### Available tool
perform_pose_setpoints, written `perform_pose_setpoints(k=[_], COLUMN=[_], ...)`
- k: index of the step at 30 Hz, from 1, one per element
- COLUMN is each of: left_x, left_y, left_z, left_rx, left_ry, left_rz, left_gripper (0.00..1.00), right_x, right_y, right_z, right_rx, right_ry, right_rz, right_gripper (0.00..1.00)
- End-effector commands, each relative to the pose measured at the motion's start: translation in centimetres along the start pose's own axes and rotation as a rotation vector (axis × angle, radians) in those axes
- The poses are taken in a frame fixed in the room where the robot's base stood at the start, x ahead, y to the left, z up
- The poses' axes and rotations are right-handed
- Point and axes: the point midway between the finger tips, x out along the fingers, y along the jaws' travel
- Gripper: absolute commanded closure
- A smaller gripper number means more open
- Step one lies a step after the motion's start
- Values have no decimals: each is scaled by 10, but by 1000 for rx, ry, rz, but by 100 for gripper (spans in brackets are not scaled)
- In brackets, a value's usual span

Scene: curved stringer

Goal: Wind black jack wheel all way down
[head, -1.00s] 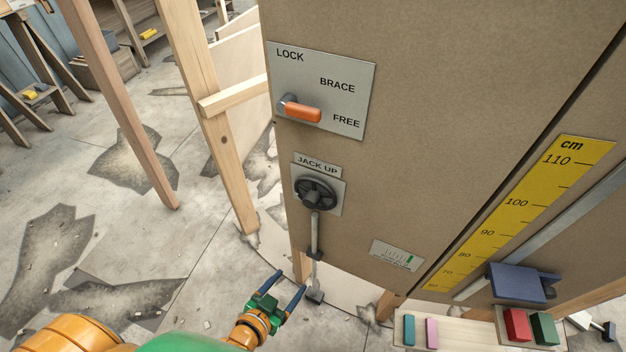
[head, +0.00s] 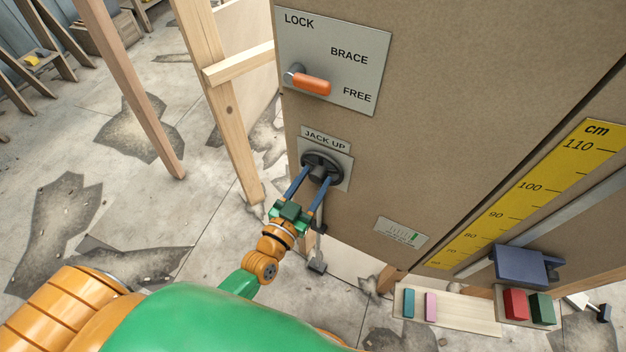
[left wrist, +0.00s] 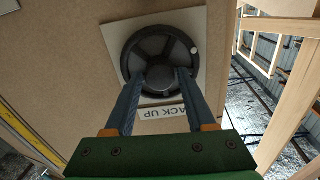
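The black jack wheel (head: 322,166) sits on a grey plate under the label "JACK UP" on the brown panel. It also shows in the left wrist view (left wrist: 158,52), round and spoked. My left gripper (head: 317,173) is at the wheel, its two blue fingers apart and pointing at the wheel's face. In the left wrist view the left fingertips (left wrist: 169,75) overlap the wheel's near rim, with part of the hub side between them. I cannot tell whether they touch it. A jack rod (head: 320,240) runs down below the wheel to a foot on the floor. My right gripper is not in view.
An orange lever (head: 311,84) on the LOCK/BRACE/FREE plate is above the wheel, near FREE. A small gauge card (head: 401,233), a yellow cm scale (head: 530,190) and a wooden ledge with coloured blocks (head: 455,311) are to the right. Wooden posts (head: 222,110) stand left.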

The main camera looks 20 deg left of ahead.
Motion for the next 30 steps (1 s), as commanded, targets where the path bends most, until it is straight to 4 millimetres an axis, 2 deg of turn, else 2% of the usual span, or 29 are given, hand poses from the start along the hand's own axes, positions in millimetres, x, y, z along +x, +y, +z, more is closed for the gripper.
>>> perform_pose_setpoints(k=[1,5,6,17,30], left_x=[0,0,0,0,0], left_y=[0,0,0,0,0], left_z=[0,0,0,0,0], left_rx=[0,0,0,-73,-393], left_ry=[0,0,0,-1,0], left_rz=[0,0,0,1,1], left_gripper=[61,96,100,100,100], right_x=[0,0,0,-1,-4], right_y=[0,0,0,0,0], right_z=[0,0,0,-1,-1], right_rx=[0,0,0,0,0], right_ry=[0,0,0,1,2], right_rz=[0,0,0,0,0], right_gripper=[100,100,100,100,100])
